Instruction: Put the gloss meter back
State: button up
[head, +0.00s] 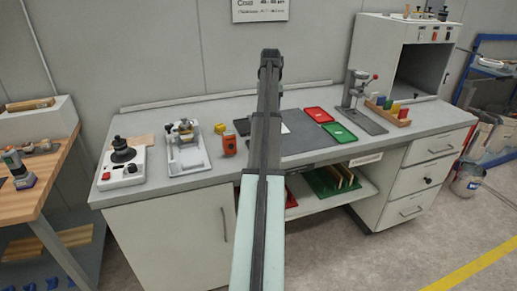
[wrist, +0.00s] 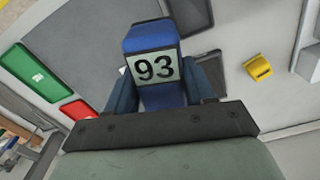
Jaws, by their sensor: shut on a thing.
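The gloss meter (wrist: 152,42) is a blue block with a pale display reading 93. In the wrist view it sits between the two fingers of my gripper (wrist: 165,82), which is shut on it. Its underside is hidden, so I cannot tell whether it touches the bench. A dark, shallow rectangular piece (wrist: 209,62) lies on the bench just right of the meter, partly behind a finger; it also shows left of my arm in the head view (head: 242,127). I cannot tell whether it is the meter's place. In the head view my arm hides the meter and the fingertips.
The grey bench (head: 205,105) carries a dark mat (head: 300,143), a red tray (head: 317,115) and a green tray (head: 340,133). A press stand (head: 353,95) stands at the right.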

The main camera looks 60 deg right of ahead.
jog(key=w+a+m, duration=0.1)
jog(key=a+m, duration=0.3)
jog(key=m, duration=1.3)
jog(key=w+a+m, duration=0.1)
jog(key=a+m, duration=0.2)
jog(key=m, duration=1.3)
jog(key=shift+f, duration=5.15)
jog(key=shift+f, duration=0.15)
jog(key=o, duration=1.4)
